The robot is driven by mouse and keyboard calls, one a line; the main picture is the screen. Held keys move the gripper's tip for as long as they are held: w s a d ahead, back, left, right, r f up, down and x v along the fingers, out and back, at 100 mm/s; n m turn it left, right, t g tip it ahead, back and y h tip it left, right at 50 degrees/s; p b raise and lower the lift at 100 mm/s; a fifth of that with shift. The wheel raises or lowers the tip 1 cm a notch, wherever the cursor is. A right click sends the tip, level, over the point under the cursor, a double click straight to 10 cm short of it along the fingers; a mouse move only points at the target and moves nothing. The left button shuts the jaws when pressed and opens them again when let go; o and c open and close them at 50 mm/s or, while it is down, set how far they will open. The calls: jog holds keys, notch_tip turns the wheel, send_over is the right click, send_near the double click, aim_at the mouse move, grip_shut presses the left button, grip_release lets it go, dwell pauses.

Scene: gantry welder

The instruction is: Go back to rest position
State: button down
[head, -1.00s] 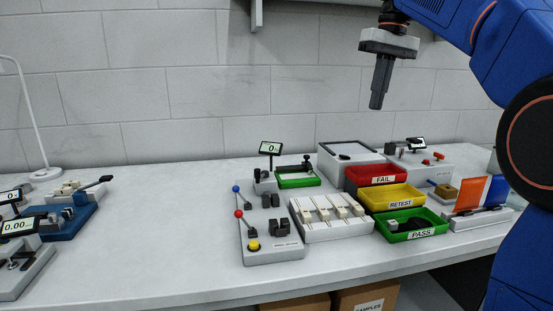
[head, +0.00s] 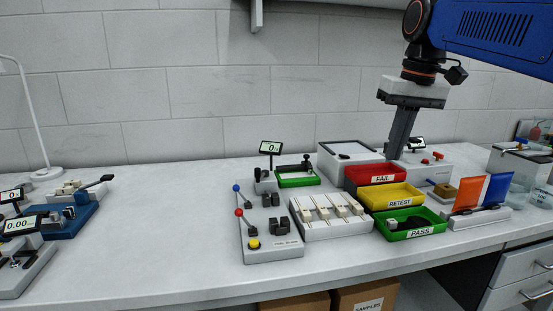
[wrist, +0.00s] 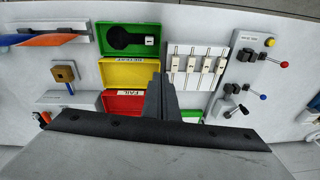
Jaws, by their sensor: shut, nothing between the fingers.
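My gripper (head: 398,150) hangs from my blue arm at the upper right in the head view, fingers pointing down. Its fingers are shut together with nothing between them. The fingertips show in front of the grey equipment behind the bins, beside the red FAIL bin (head: 375,174). In the wrist view the closed fingers (wrist: 160,95) reach over the bins. The yellow RETEST bin (head: 392,197) and the green PASS bin (head: 435,228) stand in front of the red one. The PASS bin holds a dark piece with a light block.
A grey tray with several light pieces (head: 330,226) and a lever panel (head: 270,251) stand left of the bins. Orange and blue flags (head: 468,194) stand to the right. A lamp (head: 38,120) and gauges are at far left. The bench's front middle is clear.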

jog(key=s+d+f+t, duration=0.1)
jog(key=s+f, duration=0.5)
jog(key=f, duration=0.3)
jog(key=s+d+f+t, duration=0.1)
jog(key=s+f, duration=0.6)
jog(key=f, duration=0.3)
jog(key=s+d+f+m+t+h, duration=0.1)
jog(key=s+f, duration=0.6)
jog(key=f, duration=0.3)
jog(key=shift+f, duration=0.25)
